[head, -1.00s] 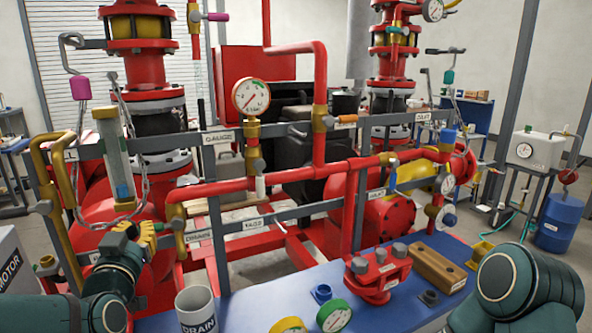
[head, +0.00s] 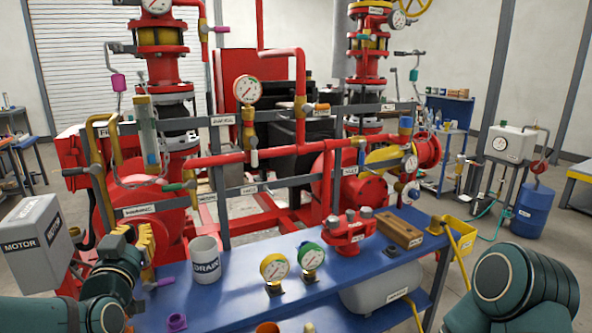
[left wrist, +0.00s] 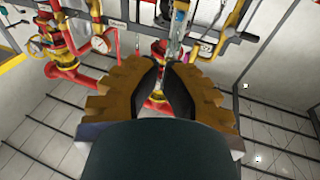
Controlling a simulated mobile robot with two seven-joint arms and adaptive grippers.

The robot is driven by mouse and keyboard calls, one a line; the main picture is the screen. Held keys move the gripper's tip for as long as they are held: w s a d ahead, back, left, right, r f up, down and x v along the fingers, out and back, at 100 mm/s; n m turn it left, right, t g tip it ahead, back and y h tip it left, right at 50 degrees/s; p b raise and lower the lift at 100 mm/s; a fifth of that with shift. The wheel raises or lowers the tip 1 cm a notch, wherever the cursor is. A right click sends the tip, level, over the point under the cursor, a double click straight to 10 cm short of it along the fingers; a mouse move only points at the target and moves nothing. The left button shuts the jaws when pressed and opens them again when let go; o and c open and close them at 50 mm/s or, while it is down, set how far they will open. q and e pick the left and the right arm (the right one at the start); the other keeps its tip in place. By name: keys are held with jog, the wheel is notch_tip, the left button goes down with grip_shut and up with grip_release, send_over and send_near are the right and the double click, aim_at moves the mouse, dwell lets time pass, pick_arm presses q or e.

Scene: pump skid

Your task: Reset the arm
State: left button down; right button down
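My left gripper (head: 147,238) is at the left of the head view, in front of the pipe rack and above the left end of the blue bench. Its yellow-brown fingers point up. In the left wrist view, the two fingers (left wrist: 164,68) with black pads stand a little apart. Nothing shows between them except the red pipework in the background. My left forearm comes in from the lower left. My right arm shows only as a dark green link at the lower right. My right gripper is out of view.
The blue bench (head: 237,283) carries a DRAIN cup (head: 206,262), two gauges (head: 275,268), a red flanged part (head: 348,232) and a wooden block (head: 402,234). A grey MOTOR box (head: 36,240) is left of my left arm. Red pipes and valves stand behind the gripper.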

pick_arm(q)
jog(key=s+d+f+g+h, duration=0.1)
jog(key=d+f+g, duration=0.25)
jog(key=f, duration=0.55)
jog(key=d+f+g+h, duration=0.2)
jog(key=d+f, duration=0.2)
jog(key=f, duration=0.6)
jog(key=s+d+f+g+h, duration=0.1)
jog(key=d+f+g, duration=0.25)
jog(key=f, duration=0.55)
jog(key=s+d+f+g+h, duration=0.1)
jog(key=s+d+f+g, duration=0.3)
jog(key=s+f, duration=0.4)
jog(key=s+d+f+g+h, duration=0.1)
jog(key=s+d+f+g, duration=0.3)
jog(key=s+f, duration=0.4)
jog(key=shift+s+d+f+h, duration=0.25)
jog(key=shift+d+f+h, duration=0.15)
jog(key=shift+d+f, duration=0.3)
